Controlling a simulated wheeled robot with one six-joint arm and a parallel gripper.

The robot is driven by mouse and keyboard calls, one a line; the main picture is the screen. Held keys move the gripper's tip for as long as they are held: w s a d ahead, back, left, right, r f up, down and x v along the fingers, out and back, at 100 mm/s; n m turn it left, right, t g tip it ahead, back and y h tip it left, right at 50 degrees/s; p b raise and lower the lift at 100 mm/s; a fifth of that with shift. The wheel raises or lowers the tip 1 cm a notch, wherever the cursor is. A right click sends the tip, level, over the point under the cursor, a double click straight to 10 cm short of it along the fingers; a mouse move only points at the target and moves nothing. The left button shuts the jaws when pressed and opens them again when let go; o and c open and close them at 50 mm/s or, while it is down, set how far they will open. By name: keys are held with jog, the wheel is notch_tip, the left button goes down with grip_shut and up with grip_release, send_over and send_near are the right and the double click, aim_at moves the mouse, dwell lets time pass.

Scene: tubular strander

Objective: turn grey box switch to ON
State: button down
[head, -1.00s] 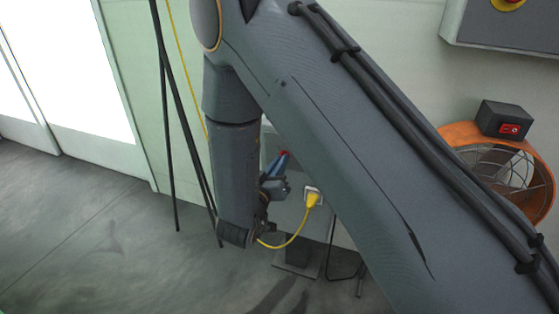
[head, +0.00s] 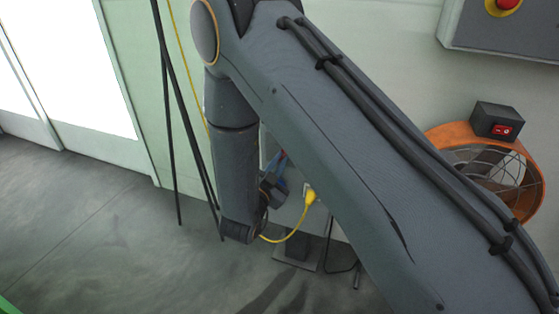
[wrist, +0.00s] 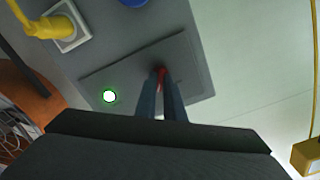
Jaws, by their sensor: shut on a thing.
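The grey box (wrist: 100,45) fills the upper left of the wrist view and carries a darker raised plate (wrist: 195,75). A small red switch handle (wrist: 161,74) stands on this plate. My gripper (wrist: 161,86) is shut on it, with one blue-grey finger on each side. The fingers hide most of the handle, and I cannot read any ON or OFF marking. A round lamp (wrist: 109,96) on the plate glows white with a green rim. In the head view my gripper (head: 281,160) is at the box, partly hidden by my arm.
A yellow plug (head: 310,197) with its cable sits in a socket on the box. An orange fan (head: 450,135) with a black switch box (head: 497,118) is at the right. Thin black poles (head: 170,110) stand left of my arm. The floor at left is open.

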jog(key=shift+m, duration=1.2)
jog(key=c, duration=1.9)
grip_release()
jog(key=shift+o, duration=0.2)
jog(key=v, duration=0.8)
jog(key=shift+p, duration=0.4)
jog(key=shift+w, duration=0.15)
